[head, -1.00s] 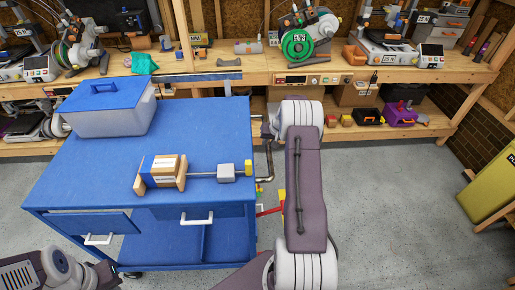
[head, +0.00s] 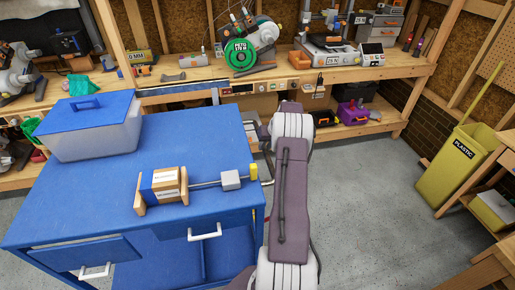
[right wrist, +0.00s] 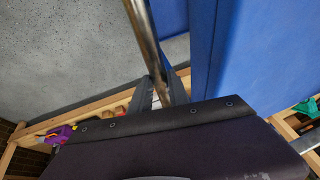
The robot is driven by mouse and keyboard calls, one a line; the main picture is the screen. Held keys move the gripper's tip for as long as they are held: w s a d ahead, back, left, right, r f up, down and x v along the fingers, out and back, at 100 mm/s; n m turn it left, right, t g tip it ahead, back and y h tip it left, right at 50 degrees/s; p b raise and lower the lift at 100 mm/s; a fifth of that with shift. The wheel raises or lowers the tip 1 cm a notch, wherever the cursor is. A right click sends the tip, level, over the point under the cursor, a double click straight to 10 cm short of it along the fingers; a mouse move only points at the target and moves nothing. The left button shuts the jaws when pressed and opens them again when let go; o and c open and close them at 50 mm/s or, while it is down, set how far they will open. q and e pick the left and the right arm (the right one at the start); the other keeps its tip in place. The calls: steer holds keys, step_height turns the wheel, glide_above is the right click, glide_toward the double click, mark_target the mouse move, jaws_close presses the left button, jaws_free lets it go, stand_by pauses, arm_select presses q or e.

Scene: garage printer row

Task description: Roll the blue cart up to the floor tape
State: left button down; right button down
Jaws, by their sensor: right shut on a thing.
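The blue cart (head: 110,182) fills the left half of the head view, with its drawers facing me. Its metal handle bar (head: 250,125) is at the far right side; the bar (right wrist: 147,40) also runs down the right wrist view. My right arm reaches along the cart's right side. My right gripper (head: 266,145) is shut on the bar, its fingers (right wrist: 160,94) around it in the right wrist view. My left gripper is out of view. I see no floor tape in these frames.
A lidded bin (head: 92,133) and a wooden-ended device (head: 162,188) sit on the cart top. A long workbench (head: 300,77) with printers runs behind the cart. A yellow bin (head: 452,172) stands at right beside a wooden table. Grey floor (head: 370,200) is clear between.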

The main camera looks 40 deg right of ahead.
steer(key=shift+s+d, duration=0.7)
steer(key=shift+d, duration=0.35)
steer(key=c, duration=1.3)
jaws_free()
steer(key=shift+o, duration=0.2)
steer(key=shift+a, duration=0.1)
steer(key=shift+r, duration=0.1)
steer(key=v, duration=0.9)
steer(key=shift+b, duration=0.35)
